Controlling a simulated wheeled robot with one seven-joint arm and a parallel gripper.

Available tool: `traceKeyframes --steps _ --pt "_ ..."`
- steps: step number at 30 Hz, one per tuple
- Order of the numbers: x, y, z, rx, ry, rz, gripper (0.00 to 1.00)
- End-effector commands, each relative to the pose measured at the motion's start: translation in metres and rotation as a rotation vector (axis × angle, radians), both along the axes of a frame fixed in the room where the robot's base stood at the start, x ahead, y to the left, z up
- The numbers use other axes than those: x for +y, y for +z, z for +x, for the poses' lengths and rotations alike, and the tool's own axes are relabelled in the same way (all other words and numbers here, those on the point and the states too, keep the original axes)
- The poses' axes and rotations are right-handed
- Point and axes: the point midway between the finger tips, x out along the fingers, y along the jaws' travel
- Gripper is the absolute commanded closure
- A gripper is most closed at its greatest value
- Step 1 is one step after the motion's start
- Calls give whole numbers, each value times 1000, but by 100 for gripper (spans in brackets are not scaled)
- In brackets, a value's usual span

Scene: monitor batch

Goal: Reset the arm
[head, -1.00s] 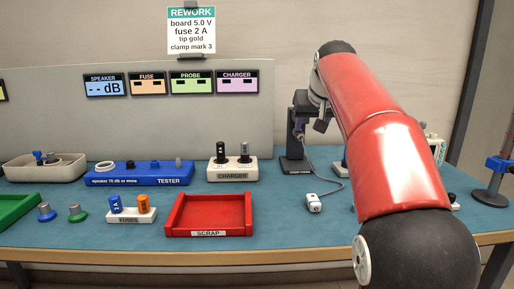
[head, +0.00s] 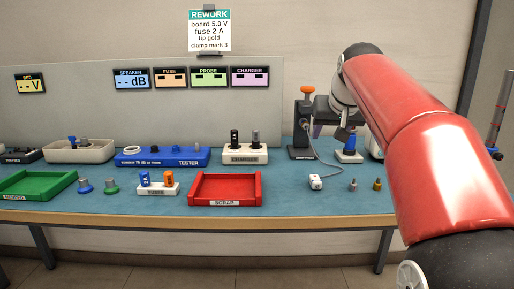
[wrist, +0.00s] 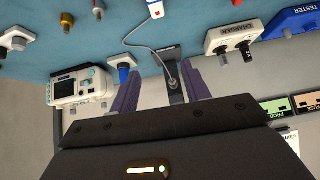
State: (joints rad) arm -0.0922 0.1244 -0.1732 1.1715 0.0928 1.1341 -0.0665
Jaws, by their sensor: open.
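My red arm reaches over the right side of the bench. My gripper (wrist: 163,68) shows in the wrist view with its two purple-grey fingers apart and nothing held between them. In the head view the gripper end is dark and partly hidden behind the arm, close to a black stand (head: 303,152) with an orange knob. In the wrist view the dark stand (wrist: 176,82) and its cable appear beyond and between the fingers; I cannot tell the exact gap.
The blue tester (head: 160,157), charger (head: 245,154), fuse holder (head: 158,189), red scrap tray (head: 225,203) and green tray (head: 20,190) line the bench. A white meter (wrist: 80,88) shows in the wrist view.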

Motion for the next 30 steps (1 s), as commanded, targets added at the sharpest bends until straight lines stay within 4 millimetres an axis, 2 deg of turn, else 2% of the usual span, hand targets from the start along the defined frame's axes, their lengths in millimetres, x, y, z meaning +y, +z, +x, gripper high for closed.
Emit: traceKeyframes --steps 8,11,14,18,21,25,27,30 --pt "-1 -27 -64 45 -3 25 53" --pt "1 -46 -100 68 -2 30 53" --pt "5 -77 -148 99 2 32 53" --pt "11 -134 -218 146 6 21 53" --pt "15 -175 -261 175 8 7 53" --pt "18 -219 -300 204 8 -11 53" --pt "18 -234 -313 213 7 -18 53" --pt "18 -246 -322 221 6 -24 53"
